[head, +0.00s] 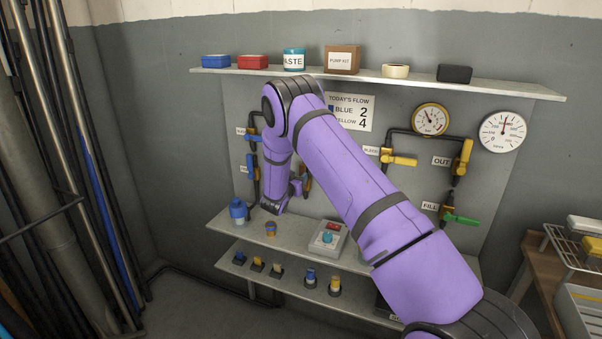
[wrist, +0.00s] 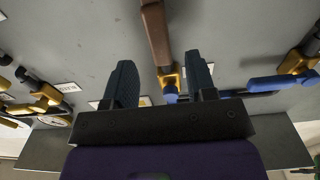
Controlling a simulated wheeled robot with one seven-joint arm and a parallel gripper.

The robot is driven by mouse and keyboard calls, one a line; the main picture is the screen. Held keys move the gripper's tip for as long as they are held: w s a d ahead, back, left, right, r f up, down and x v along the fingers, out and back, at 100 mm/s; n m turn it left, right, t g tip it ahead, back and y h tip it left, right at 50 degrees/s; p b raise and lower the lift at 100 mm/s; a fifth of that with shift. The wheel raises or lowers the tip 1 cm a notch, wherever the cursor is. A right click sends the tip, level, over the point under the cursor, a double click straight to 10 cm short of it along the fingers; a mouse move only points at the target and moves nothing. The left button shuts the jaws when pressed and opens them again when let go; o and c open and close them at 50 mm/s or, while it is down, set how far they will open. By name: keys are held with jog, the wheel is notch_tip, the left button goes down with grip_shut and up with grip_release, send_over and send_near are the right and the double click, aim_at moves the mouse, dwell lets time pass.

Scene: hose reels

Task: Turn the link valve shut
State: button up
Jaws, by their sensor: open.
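A brass valve (wrist: 171,74) with a long brown lever (wrist: 156,32) sits on the grey panel in the wrist view. I take it for the link valve, but no readable label confirms this. The lever points up in that view, and a blue piece shows below the brass body. My gripper (wrist: 161,75) is open, with one dark finger to the left of the valve and one to the right. I cannot tell whether either finger touches it. In the head view the brown lever (head: 306,179) shows beside my purple wrist, which hides most of the valve and fingers.
Blue-handled valves (head: 251,163) stand on the pipe to the left. A yellow-handled valve (head: 400,160), the OUT valve (head: 463,158) and the green-handled FILL valve (head: 460,220) are to the right. A shelf (head: 280,235) with a button box (head: 327,240) juts out below.

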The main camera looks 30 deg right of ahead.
aim_at(302, 171)
jog(key=shift+x, duration=2.4)
grip_shut()
